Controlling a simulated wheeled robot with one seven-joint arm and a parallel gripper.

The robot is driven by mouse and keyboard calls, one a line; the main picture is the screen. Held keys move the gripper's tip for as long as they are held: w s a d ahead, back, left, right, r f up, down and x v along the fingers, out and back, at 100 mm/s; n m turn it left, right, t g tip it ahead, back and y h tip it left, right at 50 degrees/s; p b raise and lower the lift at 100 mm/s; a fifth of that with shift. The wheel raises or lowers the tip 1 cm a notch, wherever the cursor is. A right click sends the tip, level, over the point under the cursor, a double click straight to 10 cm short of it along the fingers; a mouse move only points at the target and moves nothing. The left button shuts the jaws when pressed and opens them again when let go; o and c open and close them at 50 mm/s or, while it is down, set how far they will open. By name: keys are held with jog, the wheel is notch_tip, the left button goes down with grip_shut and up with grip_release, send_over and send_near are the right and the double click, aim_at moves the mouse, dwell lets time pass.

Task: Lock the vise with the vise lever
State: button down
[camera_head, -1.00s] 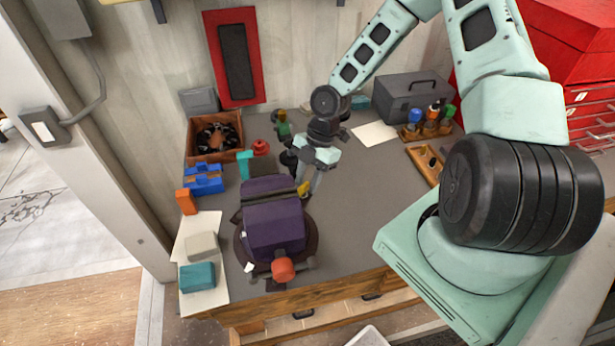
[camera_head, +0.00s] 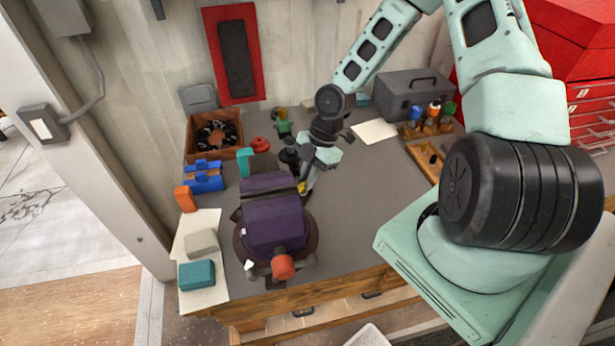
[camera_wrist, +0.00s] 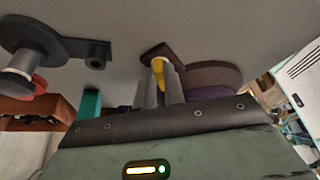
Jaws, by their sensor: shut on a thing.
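The vise (camera_head: 272,222) is a purple body on a dark round base near the bench's front edge. It has a red-orange handle end (camera_head: 283,266) at its front. The vise lever has a yellow part (camera_head: 304,187) at the vise's right rear side. My gripper (camera_head: 308,178) reaches down beside the vise and is shut on this lever. In the wrist view the yellow part (camera_wrist: 157,68) shows between my two grey fingers, beside a dark bracket. The fingers partly hide the lever, and its far end cannot be made out. A purple piece of the vise shows behind them.
A wooden bin (camera_head: 216,132), blue blocks (camera_head: 204,177) and an orange block (camera_head: 185,199) stand left of the vise. Grey and teal blocks lie on paper at front left. A grey toolbox (camera_head: 405,92) and a screwdriver rack (camera_head: 428,127) stand at back right. The bench right of the vise is clear.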

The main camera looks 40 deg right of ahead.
jog(key=m+t+b, duration=0.1)
jog(key=m, duration=0.1)
jog(key=m+b, duration=0.1)
jog(key=m, duration=0.1)
jog(key=shift+s+f+t, duration=0.1)
jog(key=shift+s+t, duration=0.25)
jog(key=shift+t, duration=0.05)
jog(key=m+b, duration=0.1)
jog(key=m, duration=0.1)
jog(key=m+t+h+b, duration=0.1)
jog(key=m, duration=0.1)
jog(key=m+t+b, duration=0.1)
jog(key=m+b, duration=0.1)
jog(key=shift+s+a+m+h, duration=0.35)
jog(key=shift+m+h, duration=0.05)
jog(key=m, duration=0.2)
jog(key=m+p, duration=0.1)
jog(key=shift+s+a+r+t+h, duration=0.15)
jog(key=shift+a+r+t+h, duration=0.1)
jog(key=shift+t+h, duration=0.15)
jog(key=shift+m+h+p, duration=0.3)
jog(key=shift+m+p, duration=0.35)
jog(key=shift+m, duration=0.15)
jog(key=shift+f, duration=0.1)
jog(key=c, duration=1.5)
grip_release()
